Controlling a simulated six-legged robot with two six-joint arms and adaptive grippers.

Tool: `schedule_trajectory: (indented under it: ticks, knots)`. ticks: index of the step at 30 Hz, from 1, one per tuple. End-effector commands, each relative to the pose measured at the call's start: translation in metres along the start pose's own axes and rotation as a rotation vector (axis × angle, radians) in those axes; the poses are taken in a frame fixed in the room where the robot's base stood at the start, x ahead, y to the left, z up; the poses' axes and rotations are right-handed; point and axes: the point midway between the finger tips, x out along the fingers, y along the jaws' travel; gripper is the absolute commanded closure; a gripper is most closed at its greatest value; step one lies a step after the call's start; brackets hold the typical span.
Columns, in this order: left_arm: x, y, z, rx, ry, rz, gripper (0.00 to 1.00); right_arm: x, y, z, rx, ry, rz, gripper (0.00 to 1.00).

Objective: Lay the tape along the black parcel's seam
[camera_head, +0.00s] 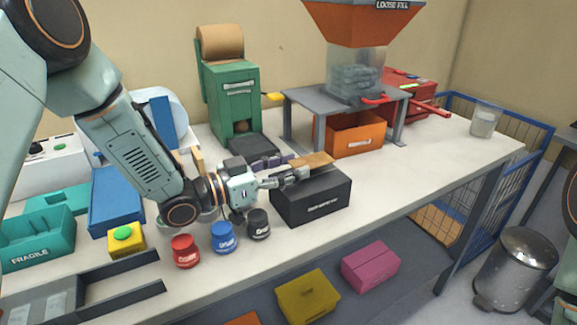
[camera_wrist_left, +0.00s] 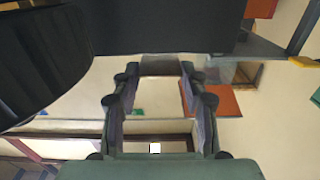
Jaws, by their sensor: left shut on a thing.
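The black parcel (camera_head: 312,198) stands on the table, with white print on its front side. A brown strip of tape (camera_head: 312,161) shows at its top, close to my left gripper's tips; whether it touches the top along its whole length I cannot tell. The parcel's seam is hidden. My right gripper is not in view.
A green tape dispenser (camera_head: 233,95) stands behind my left gripper. Red (camera_head: 186,251), blue (camera_head: 223,237) and black (camera_head: 258,224) pots stand in front. A grey stand (camera_head: 345,95) over an orange bin (camera_head: 355,135) is behind the parcel. The table right of the parcel is clear.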

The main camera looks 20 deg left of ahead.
Motion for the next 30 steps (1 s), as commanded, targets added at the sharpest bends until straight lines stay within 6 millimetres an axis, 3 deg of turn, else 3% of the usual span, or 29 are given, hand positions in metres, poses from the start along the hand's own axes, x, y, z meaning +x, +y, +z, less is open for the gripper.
schedule_trajectory:
  ticks: [27, 28, 30]
  knots:
    - [0.000, 0.000, 0.016, 0.000, 0.000, 0.000, 0.65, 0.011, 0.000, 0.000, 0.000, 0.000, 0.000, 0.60]
    - [0.000, 0.000, 0.016, 0.000, 0.000, 0.000, 0.54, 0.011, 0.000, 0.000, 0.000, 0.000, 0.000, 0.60]
    - [0.000, 0.000, 0.016, 0.000, 0.000, 0.000, 0.48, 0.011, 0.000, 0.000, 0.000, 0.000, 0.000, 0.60]
